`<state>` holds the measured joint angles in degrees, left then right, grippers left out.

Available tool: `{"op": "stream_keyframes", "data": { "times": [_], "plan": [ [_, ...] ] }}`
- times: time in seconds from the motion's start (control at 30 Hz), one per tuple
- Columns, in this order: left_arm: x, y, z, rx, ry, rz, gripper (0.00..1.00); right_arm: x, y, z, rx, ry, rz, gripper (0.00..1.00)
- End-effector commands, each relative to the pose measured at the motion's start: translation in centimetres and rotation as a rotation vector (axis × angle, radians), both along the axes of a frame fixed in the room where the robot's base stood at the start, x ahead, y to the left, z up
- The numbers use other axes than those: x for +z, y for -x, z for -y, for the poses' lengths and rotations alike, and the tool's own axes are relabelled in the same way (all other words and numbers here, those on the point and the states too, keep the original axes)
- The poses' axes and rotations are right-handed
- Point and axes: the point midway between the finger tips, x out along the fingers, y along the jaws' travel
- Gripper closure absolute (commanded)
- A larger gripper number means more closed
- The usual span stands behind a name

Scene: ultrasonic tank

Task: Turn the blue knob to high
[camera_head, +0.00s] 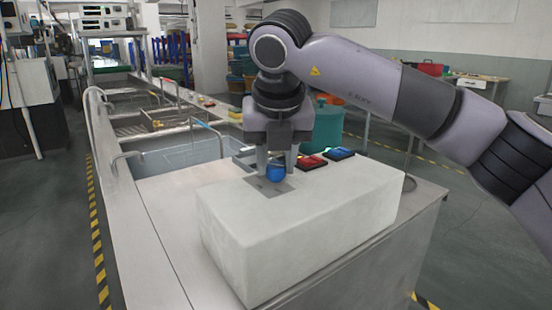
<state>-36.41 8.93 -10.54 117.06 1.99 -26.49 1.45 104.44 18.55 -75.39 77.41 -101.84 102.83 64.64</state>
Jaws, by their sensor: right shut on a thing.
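The blue knob (275,173) sits on a grey plate on top of a white box-shaped control housing (300,225). My right gripper (276,163) reaches down from above with its fingers around the knob and is shut on it. The fingers hide part of the knob's upper side. No pointer or scale marks on the knob can be made out, so its setting cannot be read. My left gripper is not in view.
A red switch (310,162) and a blue switch (338,153) sit behind the knob on the right. Steel tanks (175,152) with curved rails stretch away at the left. A teal bin (328,128) stands behind the housing.

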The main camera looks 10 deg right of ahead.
Motion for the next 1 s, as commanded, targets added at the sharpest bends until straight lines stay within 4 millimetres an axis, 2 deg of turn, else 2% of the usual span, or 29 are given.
{"op": "stream_keyframes", "data": {
  "times": [0.1,0.13,0.17,0.2,0.53,0.8,1.0],
  "plan": [
    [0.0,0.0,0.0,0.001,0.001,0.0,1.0,0.1,0.0,0.0,-0.001,0.0,0.002,0.95],
    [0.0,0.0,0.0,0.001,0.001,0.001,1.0,0.1,0.0,0.0,-0.001,0.0,0.002,0.55],
    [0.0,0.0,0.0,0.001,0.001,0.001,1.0,0.1,0.0,0.0,-0.001,0.0,0.002,0.45],
    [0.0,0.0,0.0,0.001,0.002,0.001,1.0,0.1,0.0,0.0,-0.001,0.0,0.002,0.39],
    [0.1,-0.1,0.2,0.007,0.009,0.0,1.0,0.4,0.1,0.0,0.0,-0.001,0.002,0.39],
    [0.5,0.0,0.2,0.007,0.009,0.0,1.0,4.3,1.6,-0.3,0.001,-0.001,0.005,0.39],
    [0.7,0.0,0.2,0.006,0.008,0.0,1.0,6.3,2.5,-0.4,0.0,-0.001,0.002,0.39]
  ]
}}
